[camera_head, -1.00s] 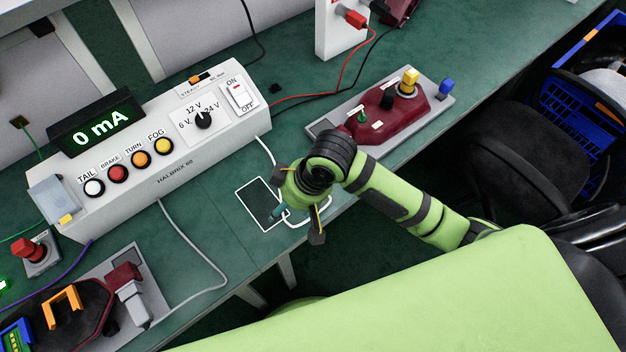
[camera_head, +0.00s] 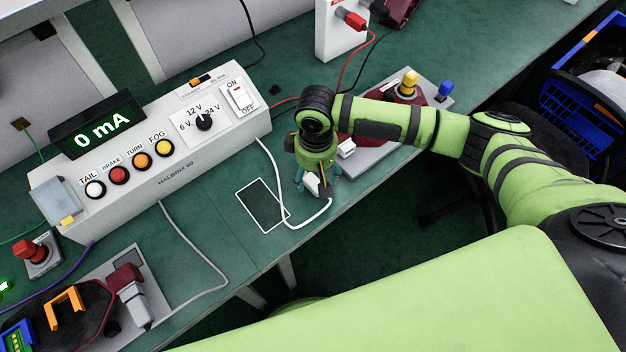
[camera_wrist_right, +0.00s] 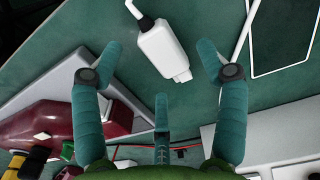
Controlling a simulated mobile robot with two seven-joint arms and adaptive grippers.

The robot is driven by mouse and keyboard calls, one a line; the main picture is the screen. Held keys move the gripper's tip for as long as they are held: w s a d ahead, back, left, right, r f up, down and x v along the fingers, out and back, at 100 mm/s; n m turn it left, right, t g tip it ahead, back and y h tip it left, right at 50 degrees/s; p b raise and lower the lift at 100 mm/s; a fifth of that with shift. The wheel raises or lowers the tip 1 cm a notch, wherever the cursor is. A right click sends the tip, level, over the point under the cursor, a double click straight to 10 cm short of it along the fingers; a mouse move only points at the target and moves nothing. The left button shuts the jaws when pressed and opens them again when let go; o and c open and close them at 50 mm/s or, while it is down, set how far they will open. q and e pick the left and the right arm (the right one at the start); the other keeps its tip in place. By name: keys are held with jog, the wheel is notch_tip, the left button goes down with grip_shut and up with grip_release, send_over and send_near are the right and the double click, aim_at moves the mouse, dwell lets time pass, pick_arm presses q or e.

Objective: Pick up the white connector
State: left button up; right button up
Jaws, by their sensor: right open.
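The white connector (camera_wrist_right: 163,50) lies on the green bench top in the right wrist view, with its cable leaving from its top-left end. In the head view the connector (camera_head: 311,184) is partly hidden behind my right gripper (camera_head: 320,187). My right gripper (camera_wrist_right: 158,70) has its teal fingers spread, two on either side of the connector and one below it. No grip on the connector shows; the height of the fingers above the bench is hard to tell. My left gripper is in neither view.
A white cable (camera_head: 275,165) loops from the power supply (camera_head: 150,165) past a white-outlined dark rectangle (camera_head: 262,205). A dark red lamp (camera_wrist_right: 55,125) on a grey plate sits close to my right gripper. The bench edge is near.

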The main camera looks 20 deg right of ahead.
jog(key=shift+f, duration=0.75)
jog(key=c, duration=1.2)
jog(key=shift+c, duration=0.2)
jog(key=shift+r, duration=0.55)
notch_tip(320, 180, up, 3)
jog(key=shift+f, duration=0.2)
jog(key=w+d+r, duration=0.1)
jog(key=d+r, duration=0.1)
jog(key=d, duration=0.1)
jog(key=d+r+b, duration=0.1)
jog(key=d+r, duration=0.2)
jog(key=d, duration=0.1)
jog(key=w+d+r+b, duration=0.1)
jog(key=d+r, duration=0.1)
jog(key=d, duration=0.2)
jog(key=shift+w+d+r, duration=0.2)
jog(key=shift+w, duration=0.1)
